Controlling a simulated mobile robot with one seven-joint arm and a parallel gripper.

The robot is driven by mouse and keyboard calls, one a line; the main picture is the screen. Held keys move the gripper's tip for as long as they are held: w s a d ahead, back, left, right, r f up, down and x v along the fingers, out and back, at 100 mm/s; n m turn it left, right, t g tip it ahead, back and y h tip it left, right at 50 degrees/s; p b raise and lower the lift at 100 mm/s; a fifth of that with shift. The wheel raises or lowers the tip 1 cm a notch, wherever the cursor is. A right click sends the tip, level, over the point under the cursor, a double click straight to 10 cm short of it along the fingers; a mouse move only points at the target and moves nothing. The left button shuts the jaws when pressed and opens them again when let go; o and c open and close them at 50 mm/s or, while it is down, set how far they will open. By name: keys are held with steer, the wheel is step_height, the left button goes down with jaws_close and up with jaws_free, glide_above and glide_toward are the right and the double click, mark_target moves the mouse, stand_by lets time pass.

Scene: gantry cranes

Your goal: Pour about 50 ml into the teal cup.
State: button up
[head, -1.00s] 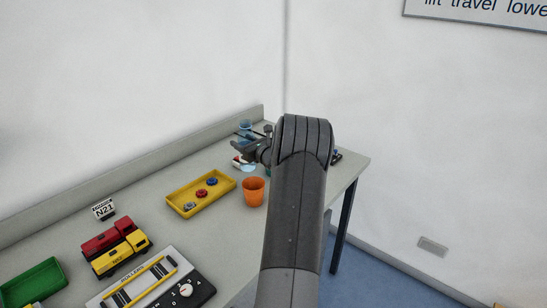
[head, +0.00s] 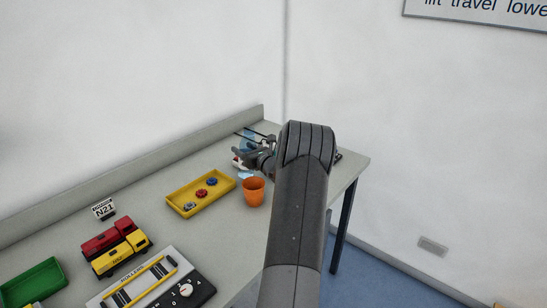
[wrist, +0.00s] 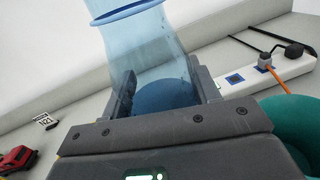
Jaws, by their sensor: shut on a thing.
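My gripper (wrist: 165,88) is shut on a translucent blue vessel (wrist: 140,45), with one finger on each side. Its rim shows at the top of the wrist view, and darker blue, apparently liquid, lies low between the fingers. In the head view my gripper (head: 256,155) and the blue vessel (head: 248,140) are small at the far end of the table. The teal cup (wrist: 293,122) is cut off at the lower right of the wrist view, close beside my gripper. In the head view my arm mostly hides it. I see no stream of liquid.
A white power strip (wrist: 240,82) with plugs and an orange cable lies behind the cup. An orange cup (head: 253,192) and yellow tray (head: 202,193) stand nearer on the table. A toy truck (head: 115,248), control panel (head: 150,285) and green tray (head: 33,282) are at the left.

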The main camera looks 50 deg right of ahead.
mark_target(244, 138)
steer(key=m, duration=0.2)
steer(key=shift+s+d+m+t, duration=0.1)
steer(key=shift+d+m+t, duration=0.1)
steer(key=shift+m+t, duration=0.15)
steer(key=shift+s+d+r+m+h, duration=0.1)
steer(key=shift+d+r+m+h, duration=0.1)
steer(key=shift+r+m, duration=0.25)
steer(key=shift+d+r+m+h, duration=0.1)
steer(key=shift+r+m+h, duration=0.1)
steer(key=shift+m, duration=0.4)
steer(key=shift+d+f+m+t, duration=0.2)
steer(key=shift+m+t, duration=0.15)
steer(key=shift+m, duration=0.35)
steer(key=shift+r+m, duration=0.1)
steer(key=shift+m, duration=0.2)
steer(key=m, duration=0.2)
steer(key=a+r+m+h, duration=0.1)
steer(key=shift+r+m+h, duration=0.2)
steer(key=shift+m+h, duration=0.1)
steer(key=shift+m, duration=0.1)
step_height(244, 138, up, 2)
steer(key=shift+a+m+h, duration=0.1)
steer(key=shift+m+h, duration=0.3)
steer(key=shift+m, duration=0.7)
steer(key=shift+a+m, duration=0.1)
steer(key=shift+m, duration=0.7)
steer(key=shift+d+m+h, duration=0.6)
steer(key=shift+m+h, duration=0.1)
steer(key=shift+m, duration=1)
